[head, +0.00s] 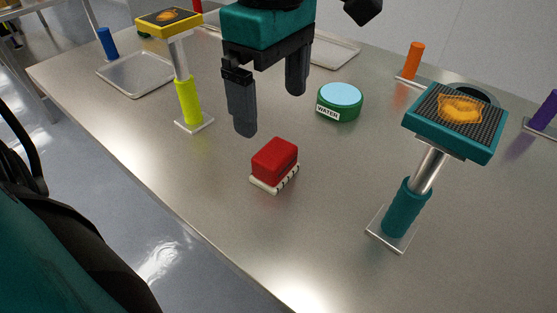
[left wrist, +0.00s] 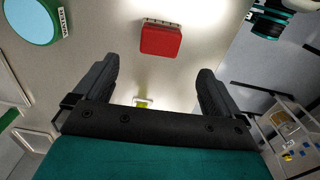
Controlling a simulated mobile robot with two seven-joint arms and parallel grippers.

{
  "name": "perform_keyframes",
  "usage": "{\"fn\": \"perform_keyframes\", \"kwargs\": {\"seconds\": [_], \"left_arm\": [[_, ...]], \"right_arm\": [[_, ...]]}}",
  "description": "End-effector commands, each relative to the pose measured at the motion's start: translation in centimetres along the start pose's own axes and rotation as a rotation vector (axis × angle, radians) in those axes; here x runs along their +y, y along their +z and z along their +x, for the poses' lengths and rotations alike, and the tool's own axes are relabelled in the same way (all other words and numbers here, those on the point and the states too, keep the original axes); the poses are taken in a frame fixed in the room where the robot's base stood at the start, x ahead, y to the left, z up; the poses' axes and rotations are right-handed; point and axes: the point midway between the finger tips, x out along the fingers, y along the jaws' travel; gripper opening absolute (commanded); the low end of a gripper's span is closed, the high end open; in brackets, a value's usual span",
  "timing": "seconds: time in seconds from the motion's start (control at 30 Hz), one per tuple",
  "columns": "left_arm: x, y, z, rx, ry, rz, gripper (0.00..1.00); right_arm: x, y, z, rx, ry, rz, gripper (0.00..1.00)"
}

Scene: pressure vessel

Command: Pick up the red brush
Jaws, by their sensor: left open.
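The red brush (head: 274,162) lies on the steel table, red block up and pale bristles down. My left gripper (head: 270,105) is open and empty above and behind the brush, its fingers pointing down. In the left wrist view the brush (left wrist: 160,40) sits ahead of and between the two spread fingers of the left gripper (left wrist: 155,85), apart from both. The right gripper does not show clearly in either view.
A green WATER container (head: 340,103) stands behind and right of the brush. A teal stand (head: 402,212) is to the right, a yellow stand (head: 189,103) to the left. Trays (head: 137,74) lie farther back. The table around the brush is clear.

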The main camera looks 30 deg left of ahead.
Motion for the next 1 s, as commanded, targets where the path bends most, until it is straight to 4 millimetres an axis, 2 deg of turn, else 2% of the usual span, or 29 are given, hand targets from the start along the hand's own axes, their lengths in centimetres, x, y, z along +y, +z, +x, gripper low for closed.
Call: {"fn": "perform_keyframes", "kwargs": {"seconds": [0.03,0.1,0.37,0.6,0.73,0.93,1.0], "left_arm": [[-0.1,0.0,1.2,0.000,-0.004,0.002,0.98],[-0.1,0.0,2.3,-0.001,-0.003,0.000,0.98],[-0.1,0.1,4.3,-0.002,-0.002,-0.001,0.98],[-0.2,0.3,7.9,-0.002,-0.003,-0.001,0.98],[-0.2,0.3,8.8,-0.003,-0.001,-0.001,0.98],[-0.2,0.3,8.8,-0.004,0.000,-0.001,0.98],[-0.2,0.3,8.8,-0.004,0.000,-0.002,0.93]], "right_arm": [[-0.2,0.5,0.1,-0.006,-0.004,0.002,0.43],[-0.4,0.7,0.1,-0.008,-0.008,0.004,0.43],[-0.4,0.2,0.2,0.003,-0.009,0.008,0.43],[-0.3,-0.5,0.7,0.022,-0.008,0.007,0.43],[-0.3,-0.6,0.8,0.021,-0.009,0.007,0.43],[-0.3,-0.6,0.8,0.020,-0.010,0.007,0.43],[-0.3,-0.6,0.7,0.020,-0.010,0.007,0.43]]}}
